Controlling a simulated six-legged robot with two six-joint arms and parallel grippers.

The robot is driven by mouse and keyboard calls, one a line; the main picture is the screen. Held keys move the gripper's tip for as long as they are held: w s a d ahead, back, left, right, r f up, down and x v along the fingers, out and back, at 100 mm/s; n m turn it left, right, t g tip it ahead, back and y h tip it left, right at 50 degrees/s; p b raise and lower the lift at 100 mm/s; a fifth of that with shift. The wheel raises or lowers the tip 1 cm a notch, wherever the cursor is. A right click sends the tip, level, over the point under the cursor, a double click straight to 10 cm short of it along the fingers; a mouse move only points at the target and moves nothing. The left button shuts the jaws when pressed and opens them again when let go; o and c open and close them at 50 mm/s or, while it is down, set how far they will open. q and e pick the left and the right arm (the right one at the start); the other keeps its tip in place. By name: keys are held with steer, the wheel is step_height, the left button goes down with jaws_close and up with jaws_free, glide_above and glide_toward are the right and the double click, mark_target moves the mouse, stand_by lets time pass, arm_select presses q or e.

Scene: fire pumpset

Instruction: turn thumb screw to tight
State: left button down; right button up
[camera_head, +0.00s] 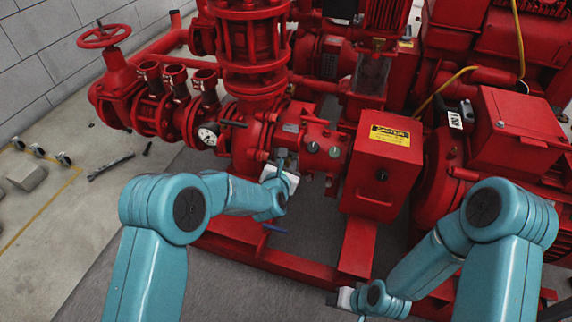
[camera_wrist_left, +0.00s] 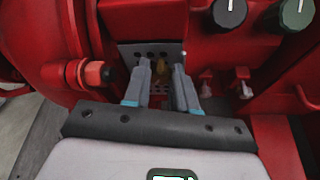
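In the head view my left gripper (camera_head: 284,160) is at the pump's front, and the screw is too small to make out. My right gripper (camera_head: 338,298) is low near the frame; its fingers are not clear.
Two dark knobs (camera_wrist_left: 229,12) sit to the upper right of the plate. A red capped fitting (camera_wrist_left: 92,73) protrudes on the left. A red control box (camera_head: 378,165) stands right of the left gripper.

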stand_by(0.4)
arm_select(q)
steer(key=m+t, duration=0.3)
steer(key=m, duration=0.6)
steer(key=f+m+t+h, duration=0.1)
steer(key=m+t, duration=0.1)
steer(key=m, duration=0.8)
steer(key=f+m+t, duration=0.1)
steer(key=m+t, duration=0.2)
steer(key=m, duration=0.7)
steer(key=shift+t+h, duration=0.3)
steer(key=shift+h, duration=0.1)
steer(key=shift+m, duration=0.4)
steer(key=c, duration=0.9)
jaws_free()
